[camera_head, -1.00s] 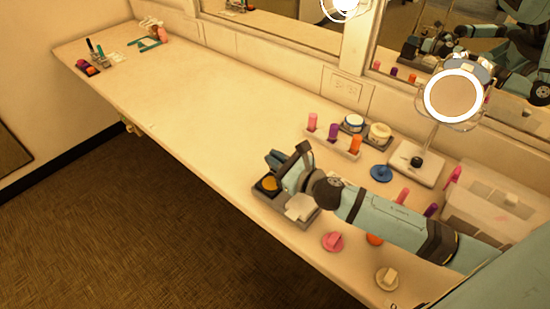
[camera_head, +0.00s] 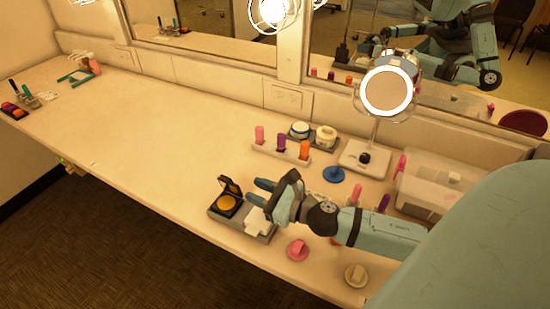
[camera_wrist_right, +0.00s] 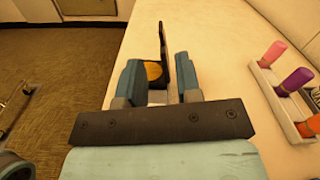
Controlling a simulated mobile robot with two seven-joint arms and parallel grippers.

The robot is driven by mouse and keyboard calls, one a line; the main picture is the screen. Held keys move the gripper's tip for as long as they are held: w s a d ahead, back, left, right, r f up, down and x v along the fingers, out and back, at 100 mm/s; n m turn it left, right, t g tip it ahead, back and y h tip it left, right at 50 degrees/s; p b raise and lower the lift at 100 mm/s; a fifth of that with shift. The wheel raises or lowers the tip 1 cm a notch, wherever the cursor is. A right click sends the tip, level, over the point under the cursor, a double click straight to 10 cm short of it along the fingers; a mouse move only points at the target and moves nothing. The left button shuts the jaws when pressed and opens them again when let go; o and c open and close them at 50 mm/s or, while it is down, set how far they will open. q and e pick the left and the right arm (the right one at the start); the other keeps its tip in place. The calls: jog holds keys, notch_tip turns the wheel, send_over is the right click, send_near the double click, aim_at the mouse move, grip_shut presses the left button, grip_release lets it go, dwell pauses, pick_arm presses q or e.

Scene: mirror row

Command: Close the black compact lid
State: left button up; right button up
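The black compact (camera_head: 227,205) lies on a grey tray (camera_head: 258,233) near the table's front edge, with an orange-yellow pan in it. Its lid (camera_head: 231,186) stands open, roughly upright. In the right wrist view, the lid (camera_wrist_right: 163,42) shows edge-on beyond the fingers, and the pan (camera_wrist_right: 153,70) shows between them. My right gripper (camera_head: 257,191) is open and empty, just right of the compact, with its fingers pointing at it. The wrist view shows both fingers of this gripper (camera_wrist_right: 160,80) apart. My left gripper is out of view.
A pale block (camera_head: 257,220) sits on the tray beside the compact. Behind stand a rack (camera_head: 281,153) of coloured tubes, two jars and a lit round mirror (camera_head: 387,91). Pink (camera_head: 297,250) and beige (camera_head: 356,275) round items lie in front of my arm.

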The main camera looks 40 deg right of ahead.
aim_at(230, 186)
pick_arm(q)
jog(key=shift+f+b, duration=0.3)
jog(key=shift+b, duration=0.05)
pick_arm(e)
jog(key=shift+v, duration=2.3)
